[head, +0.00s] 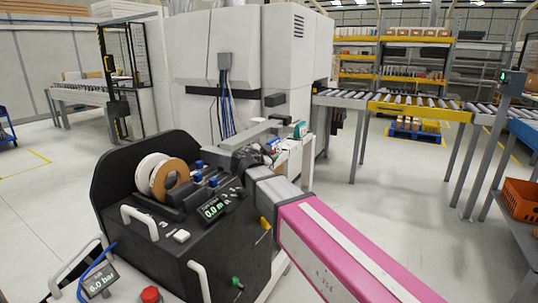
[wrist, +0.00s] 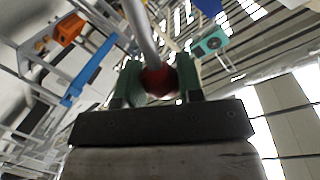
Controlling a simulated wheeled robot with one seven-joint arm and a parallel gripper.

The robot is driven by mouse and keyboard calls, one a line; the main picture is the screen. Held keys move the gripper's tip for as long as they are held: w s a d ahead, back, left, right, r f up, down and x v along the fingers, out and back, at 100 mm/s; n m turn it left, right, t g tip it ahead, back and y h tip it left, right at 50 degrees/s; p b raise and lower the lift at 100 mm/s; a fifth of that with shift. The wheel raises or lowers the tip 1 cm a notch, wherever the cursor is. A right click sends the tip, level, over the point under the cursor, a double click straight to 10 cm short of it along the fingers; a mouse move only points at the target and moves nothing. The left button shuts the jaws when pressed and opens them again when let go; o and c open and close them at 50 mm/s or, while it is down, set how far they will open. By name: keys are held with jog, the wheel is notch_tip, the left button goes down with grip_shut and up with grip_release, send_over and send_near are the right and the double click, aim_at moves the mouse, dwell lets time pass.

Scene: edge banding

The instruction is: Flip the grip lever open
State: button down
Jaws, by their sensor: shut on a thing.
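In the wrist view, the grip lever shows as a grey rod (wrist: 140,30) ending in a red ball knob (wrist: 157,80). My gripper (wrist: 158,84) has its two green fingers on either side of the red knob, shut on it. The rod runs up and slightly left, away from the fingers. In the head view, my arm reaches in from the lower right over the black banding unit, and the gripper end lies near the unit's back right. The lever and knob are hidden there by my arm. I cannot tell the lever's angle on the unit.
The black unit (head: 230,255) carries a tape roll (head: 150,170), blue knobs, a small display (head: 211,210) and white handles. A red button (head: 150,294) is at the front. A large white machine (head: 240,60) stands close behind. A roller conveyor (head: 400,101) runs right.

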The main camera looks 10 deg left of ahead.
jog(key=shift+d+f, duration=0.1)
jog(key=c, duration=1)
grip_release()
jog(key=shift+c, duration=0.2)
jog(key=shift+s, duration=0.1)
jog(key=v, duration=1)
jog(key=shift+s, duration=0.3)
